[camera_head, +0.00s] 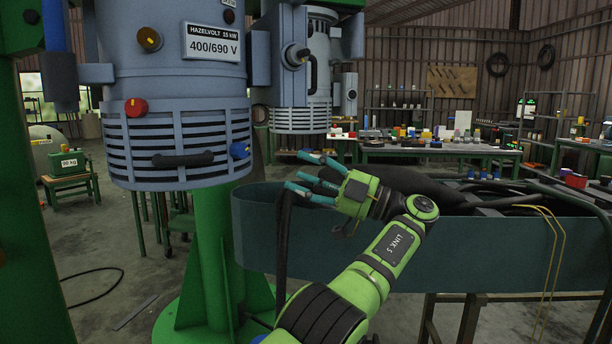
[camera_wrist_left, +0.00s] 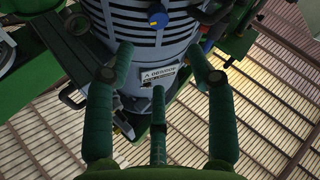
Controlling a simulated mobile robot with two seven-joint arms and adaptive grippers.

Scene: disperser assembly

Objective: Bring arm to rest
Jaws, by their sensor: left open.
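My left gripper (camera_head: 312,181) is in the middle of the head view, with its green arm coming up from the bottom. Its teal fingers are spread and point left, with nothing held between them. They are just above the near rim of a long teal trough (camera_head: 400,255). In the left wrist view the fingers of my left gripper (camera_wrist_left: 158,82) are apart and empty. A grey ribbed housing (camera_wrist_left: 152,22) with a white label shows beyond them. My right gripper is not in view.
A large grey-blue motor (camera_head: 175,95) on a green column (camera_head: 212,255) stands left of the gripper. A black cable (camera_head: 282,240) hangs over the trough's front beside the fingertips; contact cannot be told. Cluttered workbenches (camera_head: 440,152) stand behind. Floor at lower left is mostly clear.

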